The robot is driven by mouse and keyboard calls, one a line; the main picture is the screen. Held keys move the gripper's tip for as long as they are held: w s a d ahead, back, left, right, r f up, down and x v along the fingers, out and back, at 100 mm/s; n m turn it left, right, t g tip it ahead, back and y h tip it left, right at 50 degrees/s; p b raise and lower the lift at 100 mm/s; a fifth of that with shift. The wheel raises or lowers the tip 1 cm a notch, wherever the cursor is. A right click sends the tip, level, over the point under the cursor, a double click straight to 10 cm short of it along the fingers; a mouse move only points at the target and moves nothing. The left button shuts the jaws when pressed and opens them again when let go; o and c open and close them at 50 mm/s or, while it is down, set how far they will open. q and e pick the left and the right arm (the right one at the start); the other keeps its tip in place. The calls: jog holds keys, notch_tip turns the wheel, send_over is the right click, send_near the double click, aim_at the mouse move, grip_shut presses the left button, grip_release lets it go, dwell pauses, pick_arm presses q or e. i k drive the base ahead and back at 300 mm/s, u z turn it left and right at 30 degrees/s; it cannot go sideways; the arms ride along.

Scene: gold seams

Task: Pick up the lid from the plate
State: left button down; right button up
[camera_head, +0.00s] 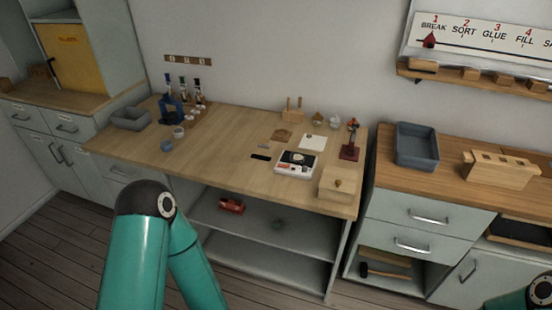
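I cannot clearly make out a lid lying on a plate; the small items on the wooden workbench (215,160) are too small to tell apart. A pale wooden box with a small knob on top (341,184) stands at the bench's front right corner. Two small rounded items, one tan (319,118) and one pale (335,122), stand near the wall. My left arm's teal links show at the lower left, but its gripper is out of view. My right gripper is also out of view.
A grey tray (131,118) and several bottles beside a blue holder (171,110) stand at the bench's left. A red stand (350,150) is at the right edge. A grey bin (416,146) sits on the right counter.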

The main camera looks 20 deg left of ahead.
aim_at(296, 156)
jog(key=z, duration=0.75)
jog(key=i, duration=0.15)
jog(key=u, duration=2.55)
jog(key=i, duration=0.85)
jog(key=u, duration=1.85)
jog(key=i, duration=0.15)
jog(key=z, duration=3.25)
